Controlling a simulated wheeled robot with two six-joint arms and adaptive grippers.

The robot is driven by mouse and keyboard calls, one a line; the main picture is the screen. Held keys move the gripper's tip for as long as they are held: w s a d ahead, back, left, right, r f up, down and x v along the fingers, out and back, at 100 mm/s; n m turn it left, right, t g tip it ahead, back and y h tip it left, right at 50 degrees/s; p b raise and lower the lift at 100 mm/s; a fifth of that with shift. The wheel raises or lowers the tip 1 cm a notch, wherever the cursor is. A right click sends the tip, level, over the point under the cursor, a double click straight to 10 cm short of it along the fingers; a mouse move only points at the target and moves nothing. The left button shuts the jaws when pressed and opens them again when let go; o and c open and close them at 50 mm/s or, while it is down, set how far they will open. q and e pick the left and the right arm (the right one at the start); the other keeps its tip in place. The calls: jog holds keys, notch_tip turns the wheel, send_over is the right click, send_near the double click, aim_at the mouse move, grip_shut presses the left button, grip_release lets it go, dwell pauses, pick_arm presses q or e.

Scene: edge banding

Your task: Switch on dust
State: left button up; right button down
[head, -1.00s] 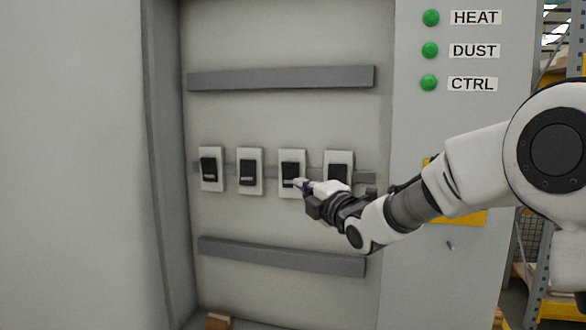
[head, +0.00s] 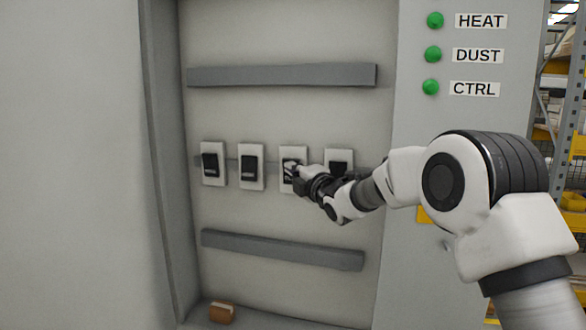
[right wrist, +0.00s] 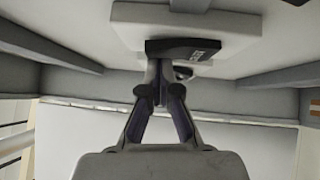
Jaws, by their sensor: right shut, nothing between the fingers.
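Several black switches on white plates sit in a row inside the grey cabinet. The third switch from the left (head: 288,163) is partly hidden behind my right gripper (head: 292,172). My right gripper is shut and empty, with its fingertips at this switch. In the right wrist view, the closed fingertips (right wrist: 166,66) are at the lower edge of a black switch (right wrist: 190,50) on its white plate (right wrist: 187,28); whether they touch cannot be told. The DUST label (head: 478,56) has a lit green lamp (head: 433,54) beside it. My left gripper is not in view.
The first switch (head: 211,163), second switch (head: 250,165) and fourth switch (head: 340,158) flank the row. Grey rails run above (head: 280,75) and below (head: 280,250). HEAT and CTRL lamps are also green. A small brown block (head: 222,312) lies at the cabinet bottom.

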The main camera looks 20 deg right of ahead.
jog(key=v, duration=0.7)
jog(key=shift+s+d+r, duration=0.2)
jog(key=shift+d+r, duration=0.05)
jog(key=shift+r, duration=0.05)
jog(key=shift+f+m, duration=0.1)
jog(key=shift+m, duration=0.2)
